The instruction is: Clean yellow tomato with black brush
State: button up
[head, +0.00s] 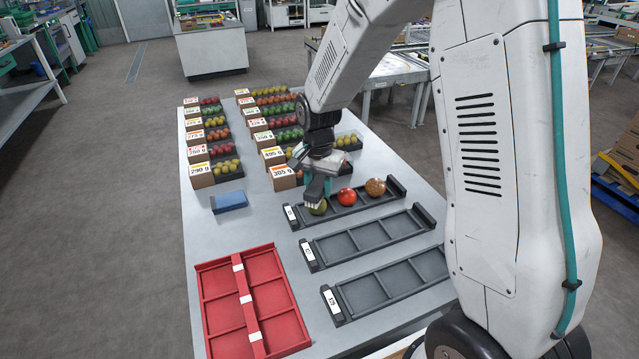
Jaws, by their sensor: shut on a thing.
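My gripper (317,178) is shut on a dark brush (313,191) with pale bristles at its lower end. The brush is over the left compartment of the nearest-to-the-back dark tray (362,208). Its bristles are at a yellow-green tomato (319,209) in that compartment and seem to touch it, though contact is hard to tell. The brush and gripper hide part of this tomato. A red tomato (347,196) lies in the middle compartment and an orange-brown tomato (375,187) in the right one.
Two empty dark trays (375,249) (396,303) lie in front. A red divided crate (272,247) is at the front left, empty. A blue sponge-like block (229,201) lies behind it. Labelled boxes (202,177) and packs of small tomatoes fill the back of the table.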

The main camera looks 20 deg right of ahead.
aim_at(313, 191)
jog(key=shift+s+a, duration=1.2)
jog(key=shift+d, duration=0.1)
jog(key=shift+w+d, duration=1.5)
jog(key=shift+w, duration=0.1)
jog(key=shift+r, duration=0.15)
jog(key=shift+r, duration=2.9)
jog(key=shift+s+f, duration=0.1)
jog(key=shift+f, duration=0.05)
jog(key=shift+s+a+f, duration=0.25)
jog(key=shift+a+f, duration=0.05)
jog(key=shift+f, duration=0.55)
jog(key=shift+s+a+f, duration=0.3)
jog(key=shift+f, duration=0.6)
jog(key=shift+s+a+f, duration=0.25)
jog(key=shift+a+f, duration=0.05)
jog(key=shift+f, duration=0.55)
jog(key=shift+f, duration=0.4)
